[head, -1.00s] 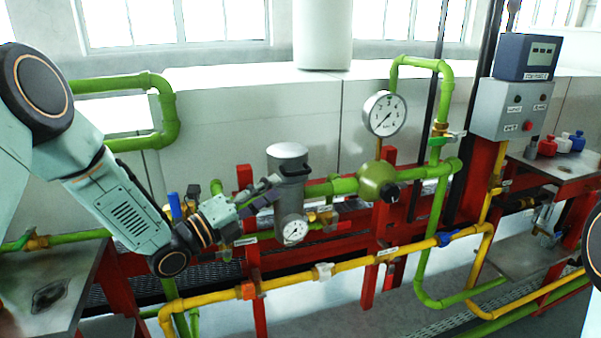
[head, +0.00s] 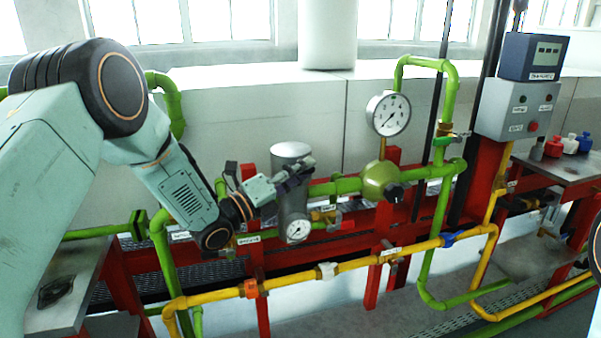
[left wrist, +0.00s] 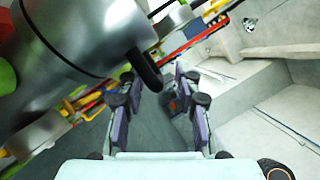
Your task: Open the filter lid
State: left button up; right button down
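The filter is a grey metal cylinder (head: 293,205) with a round lid (head: 290,149) on top and a small dial gauge (head: 298,230) low on its front. The lid is down on the body. My left gripper (head: 302,172) is in front of the filter's upper part, covering the lid's handle in the head view. In the left wrist view, the black handle (left wrist: 146,72) sticks out from the grey filter (left wrist: 70,45). My left gripper's fingers (left wrist: 156,76) are apart, with the handle's end between the tips; contact cannot be told. My right gripper is not in view.
Green pipes, a yellow pipe (head: 340,268) and red posts surround the filter. A large pressure gauge (head: 388,113) and a green round vessel (head: 380,181) stand to its right. A control box (head: 517,108) is farther right. A pale wall (head: 255,110) is behind.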

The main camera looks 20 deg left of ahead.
pick_arm(q)
jog(key=shift+w+a, duration=0.1)
jog(key=shift+a, duration=0.2)
jog(key=shift+c, duration=0.6)
jog(key=shift+d, duration=0.2)
jog(key=c, duration=0.5)
jog(key=shift+a, duration=0.1)
grip_shut()
